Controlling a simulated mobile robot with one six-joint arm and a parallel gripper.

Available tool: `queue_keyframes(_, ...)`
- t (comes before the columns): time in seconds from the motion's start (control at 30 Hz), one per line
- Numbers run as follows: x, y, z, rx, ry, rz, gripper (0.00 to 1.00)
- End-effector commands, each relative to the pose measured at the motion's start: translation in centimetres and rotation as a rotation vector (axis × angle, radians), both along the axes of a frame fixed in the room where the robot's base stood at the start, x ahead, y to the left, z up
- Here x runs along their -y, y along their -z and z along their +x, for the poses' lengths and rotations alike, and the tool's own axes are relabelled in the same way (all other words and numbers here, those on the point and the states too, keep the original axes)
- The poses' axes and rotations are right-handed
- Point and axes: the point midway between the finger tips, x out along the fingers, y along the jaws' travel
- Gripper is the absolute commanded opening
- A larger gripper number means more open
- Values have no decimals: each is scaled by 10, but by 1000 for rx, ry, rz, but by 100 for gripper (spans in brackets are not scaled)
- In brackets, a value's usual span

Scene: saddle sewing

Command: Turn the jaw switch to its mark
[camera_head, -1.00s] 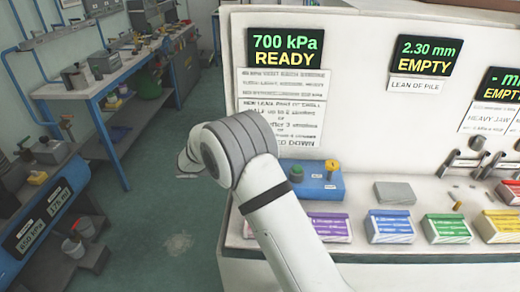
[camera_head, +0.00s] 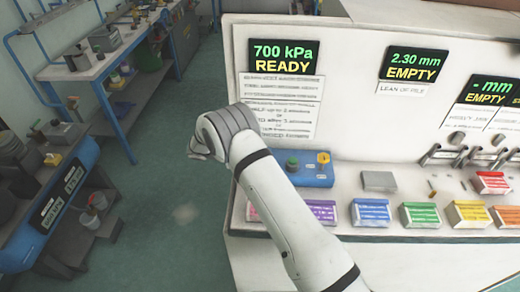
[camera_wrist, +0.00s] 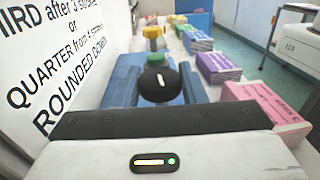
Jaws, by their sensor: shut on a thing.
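The jaw switch looks to be the round black knob with a white pointer line (camera_wrist: 159,84), seen close in the wrist view. Its line stands nearly upright, leaning slightly. It sits at the near end of a blue box (camera_head: 318,178), which also bears a green button (camera_wrist: 155,60) and a yellow knob (camera_wrist: 154,36). My gripper (camera_wrist: 160,96) is at the knob and shut on it; blue shapes flank the knob, and the fingertips are hard to tell from the box. I cannot make out the switch's mark. In the head view my arm hides the gripper and the knob.
A white panel with a display reading 700 kPa READY (camera_head: 283,56) and a printed sheet (camera_head: 285,105) rises close beside the box. Purple (camera_wrist: 217,68) and pink (camera_wrist: 265,105) cartons stand along the other side. More cartons and a grey block (camera_head: 378,181) lie further right.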

Motion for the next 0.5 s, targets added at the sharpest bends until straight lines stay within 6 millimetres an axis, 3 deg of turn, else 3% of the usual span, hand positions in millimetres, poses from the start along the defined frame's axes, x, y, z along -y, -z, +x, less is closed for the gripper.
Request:
queue_keyframes(0.47,0,-1,0,2,4,1,15)
queue_keyframes(0.5,0,-1,0,2,4,1,40)
